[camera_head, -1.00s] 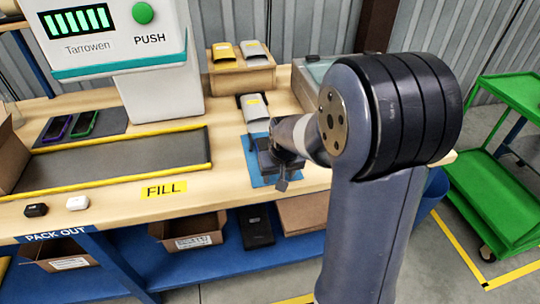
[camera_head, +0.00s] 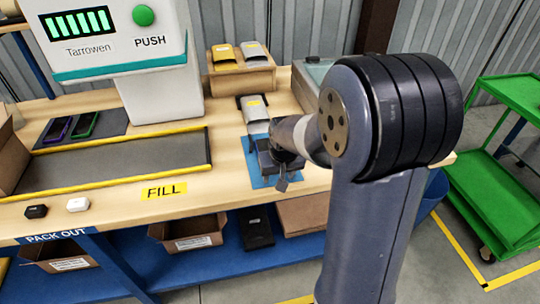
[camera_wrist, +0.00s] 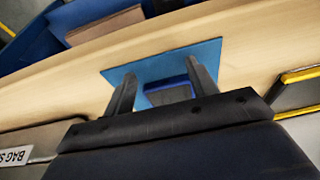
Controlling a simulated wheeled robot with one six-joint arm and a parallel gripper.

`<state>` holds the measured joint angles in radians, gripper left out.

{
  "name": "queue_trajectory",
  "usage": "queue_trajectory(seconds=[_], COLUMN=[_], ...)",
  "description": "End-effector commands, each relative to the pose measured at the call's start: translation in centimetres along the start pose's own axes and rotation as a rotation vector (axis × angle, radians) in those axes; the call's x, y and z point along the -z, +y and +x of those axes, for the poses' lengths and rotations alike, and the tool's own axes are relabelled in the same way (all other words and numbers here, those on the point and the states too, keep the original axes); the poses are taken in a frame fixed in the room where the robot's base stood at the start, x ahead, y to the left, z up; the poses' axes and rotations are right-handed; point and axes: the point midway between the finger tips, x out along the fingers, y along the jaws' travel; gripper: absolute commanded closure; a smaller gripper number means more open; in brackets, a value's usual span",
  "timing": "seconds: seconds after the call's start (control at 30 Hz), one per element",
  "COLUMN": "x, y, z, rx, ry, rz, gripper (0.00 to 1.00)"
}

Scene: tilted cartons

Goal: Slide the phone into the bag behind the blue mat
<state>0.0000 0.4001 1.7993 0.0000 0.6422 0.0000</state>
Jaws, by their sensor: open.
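The blue mat (camera_head: 258,180) lies near the front edge of the bench, and it also shows in the wrist view (camera_wrist: 208,52). A phone with a blue edge and a dark face (camera_wrist: 170,95) lies on it, seen between my fingers in the wrist view. In the head view my gripper hides the phone. My gripper (camera_head: 280,180) is over the mat, pointing down. Its two fingers (camera_wrist: 162,78) are apart, one on each side of the phone, with no clear contact.
Two more bags, yellow (camera_head: 224,55) and grey (camera_head: 253,50), sit on a wooden stand. Phones with purple (camera_head: 57,128) and green (camera_head: 84,124) edges lie on a grey mat at left. A yellow-edged tray (camera_head: 110,165) lies left of the blue mat. A white machine (camera_head: 160,90) stands behind.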

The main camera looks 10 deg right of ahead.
Motion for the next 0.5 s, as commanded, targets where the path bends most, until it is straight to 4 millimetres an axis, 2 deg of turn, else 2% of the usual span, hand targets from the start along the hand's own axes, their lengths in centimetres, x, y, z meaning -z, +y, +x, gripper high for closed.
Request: queue_trajectory(seconds=[0.5], x=[1.5], y=[0.0], z=[0.5], rx=[0.000], ry=[0.000], rz=[0.000], gripper=[0.45])
